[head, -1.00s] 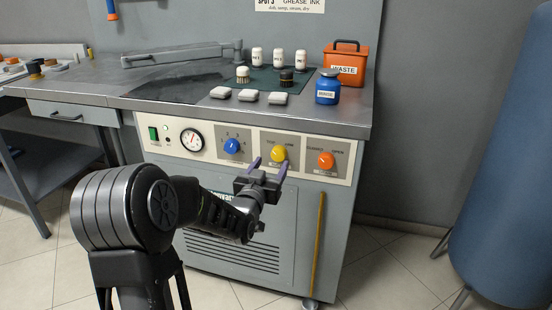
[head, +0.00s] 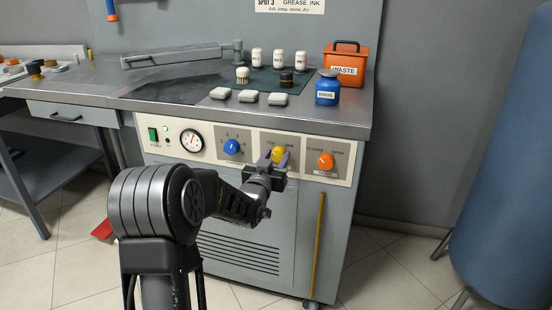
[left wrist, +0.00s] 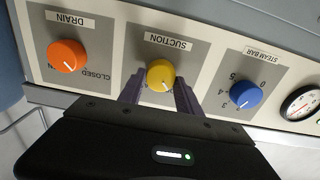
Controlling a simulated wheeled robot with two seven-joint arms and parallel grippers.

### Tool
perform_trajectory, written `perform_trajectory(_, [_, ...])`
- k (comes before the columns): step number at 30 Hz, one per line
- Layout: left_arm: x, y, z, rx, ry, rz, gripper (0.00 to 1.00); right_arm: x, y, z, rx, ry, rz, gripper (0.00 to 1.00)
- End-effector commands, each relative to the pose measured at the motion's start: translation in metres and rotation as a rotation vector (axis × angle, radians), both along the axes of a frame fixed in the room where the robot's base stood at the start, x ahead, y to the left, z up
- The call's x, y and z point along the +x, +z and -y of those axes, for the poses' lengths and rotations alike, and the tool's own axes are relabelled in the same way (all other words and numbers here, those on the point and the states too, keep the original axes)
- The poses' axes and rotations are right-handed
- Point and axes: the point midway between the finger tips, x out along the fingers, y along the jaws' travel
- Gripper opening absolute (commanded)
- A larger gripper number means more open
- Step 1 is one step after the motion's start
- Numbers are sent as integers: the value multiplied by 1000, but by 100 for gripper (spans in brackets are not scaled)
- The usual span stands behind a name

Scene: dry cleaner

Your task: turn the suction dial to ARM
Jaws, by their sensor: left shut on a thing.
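The yellow suction dial (head: 277,154) is on the front panel between the blue and orange dials. My left gripper (head: 275,160) is at the panel, shut on the yellow dial, with one purple finger on each side. In the left wrist view, the yellow dial (left wrist: 160,75) sits between the fingertips (left wrist: 160,80) below an upside-down SUCTION label (left wrist: 167,41). Its white pointer line points down and slightly right there, which is up and slightly left on the panel. The fingers and wrist hide the words at the dial's pointer end. My right gripper is not in view.
A blue steam bar dial (head: 232,147) and an orange drain dial (head: 325,161) flank the yellow one closely. A gauge (head: 191,139) and green switch (head: 153,134) are farther left. The worktop edge (head: 240,120) overhangs above. A yellow rod (head: 318,245) stands below right.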

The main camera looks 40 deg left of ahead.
Motion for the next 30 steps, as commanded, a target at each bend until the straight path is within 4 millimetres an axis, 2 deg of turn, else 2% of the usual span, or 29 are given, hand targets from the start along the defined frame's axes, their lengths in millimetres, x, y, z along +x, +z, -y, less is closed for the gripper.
perform_trajectory(1, [0, 0, 0, 0, 0, 0, 32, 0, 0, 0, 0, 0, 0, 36])
perform_trajectory(13, [0, 0, 0, 0, 0, 0, 0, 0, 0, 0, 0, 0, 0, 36])
perform_trajectory(23, [0, -1, 0, 29, 0, -10, 0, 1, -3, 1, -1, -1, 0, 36])
perform_trajectory(30, [0, -3, 1, 127, 0, -44, 0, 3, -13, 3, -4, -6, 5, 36])
